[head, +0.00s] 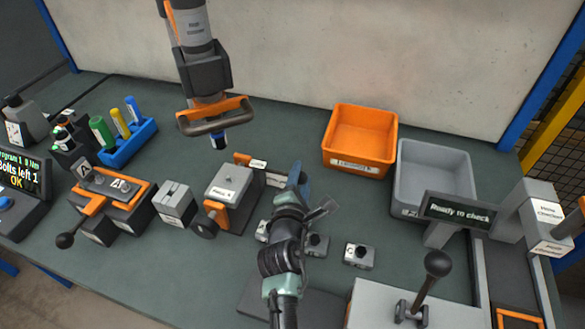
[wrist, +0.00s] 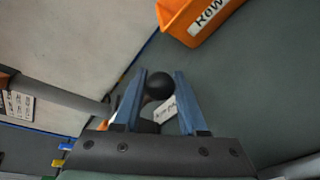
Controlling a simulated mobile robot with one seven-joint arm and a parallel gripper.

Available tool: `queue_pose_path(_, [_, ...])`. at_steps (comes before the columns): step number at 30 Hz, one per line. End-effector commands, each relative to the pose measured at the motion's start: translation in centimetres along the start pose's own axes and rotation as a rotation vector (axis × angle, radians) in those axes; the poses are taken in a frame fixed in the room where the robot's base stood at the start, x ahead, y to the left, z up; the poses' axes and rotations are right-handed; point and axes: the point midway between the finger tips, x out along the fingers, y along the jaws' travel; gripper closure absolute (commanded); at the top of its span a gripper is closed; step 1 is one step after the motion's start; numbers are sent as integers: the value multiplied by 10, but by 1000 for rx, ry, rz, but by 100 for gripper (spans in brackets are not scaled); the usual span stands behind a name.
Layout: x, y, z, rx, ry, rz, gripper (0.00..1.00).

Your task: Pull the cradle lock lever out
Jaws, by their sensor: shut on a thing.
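My gripper (head: 298,178) has blue fingers and reaches over the bench beside the grey-and-orange fixture (head: 228,186), at its right side. In the wrist view my gripper (wrist: 159,84) has its fingers on either side of a black ball knob (wrist: 159,87), the end of the lock lever, and is shut on it. A white label (wrist: 168,110) lies just below the knob, partly behind the right finger. In the head view my gripper and wrist hide the knob and most of the lever, so how far out it stands cannot be told.
An orange bin (head: 358,142) and a grey bin (head: 432,180) stand at the back right. A power tool (head: 202,70) hangs behind the fixture. Small grey blocks (head: 359,256) lie near my wrist. A black-knobbed lever (head: 436,264) stands at the front right.

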Motion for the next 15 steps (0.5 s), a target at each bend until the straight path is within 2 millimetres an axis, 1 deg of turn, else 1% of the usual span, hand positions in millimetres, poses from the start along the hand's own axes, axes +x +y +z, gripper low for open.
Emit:
queue_pose_path(1, [-1,-1,4,0,0,-4,100])
queue_pose_path(11, [-1,-6,6,0,-3,-5,100])
queue_pose_path(12, [-1,-6,6,0,-4,-6,54])
queue_pose_path(14, [-1,-6,6,0,-4,-6,43])
queue_pose_path(15, [-1,-6,6,0,-4,-5,36])
